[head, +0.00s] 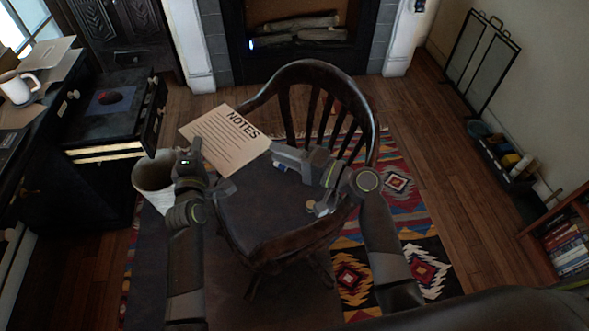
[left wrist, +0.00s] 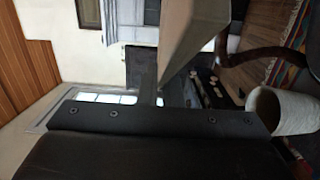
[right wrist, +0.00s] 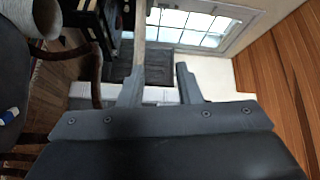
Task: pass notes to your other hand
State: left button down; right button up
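The notes (head: 228,140) are a flat beige sheet with dark lines, headed NOTES, held up above the chair seat. My left gripper (head: 197,147) is at the sheet's lower left edge. In the left wrist view its fingers (left wrist: 150,92) are close together, with the notes (left wrist: 190,40) rising from them, so it appears shut on the sheet. My right gripper (head: 272,149) is at the sheet's right corner. In the right wrist view its fingers (right wrist: 160,85) are apart. The notes (right wrist: 140,45) show there edge-on as a thin strip close to the left finger's tip.
A dark wooden chair (head: 310,75) stands below the arms on a patterned rug (head: 395,185). A white bin (head: 155,178) is beside it at left. A black desk with a white mug (head: 18,88) is at far left.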

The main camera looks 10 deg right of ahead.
aim_at(258, 155)
notch_tip(258, 155, down, 3)
jog(key=s+d+m, duration=0.2)
jog(key=s+m, duration=0.1)
jog(key=shift+t+h, duration=0.3)
jog(key=shift+h, duration=0.1)
jog(key=x, duration=1.2)
jog(key=shift+w, duration=0.1)
grip_shut()
pick_arm(q)
jog(key=c, duration=1.5)
grip_release()
jog(key=shift+c, duration=0.2)
jog(key=shift+s, duration=0.1)
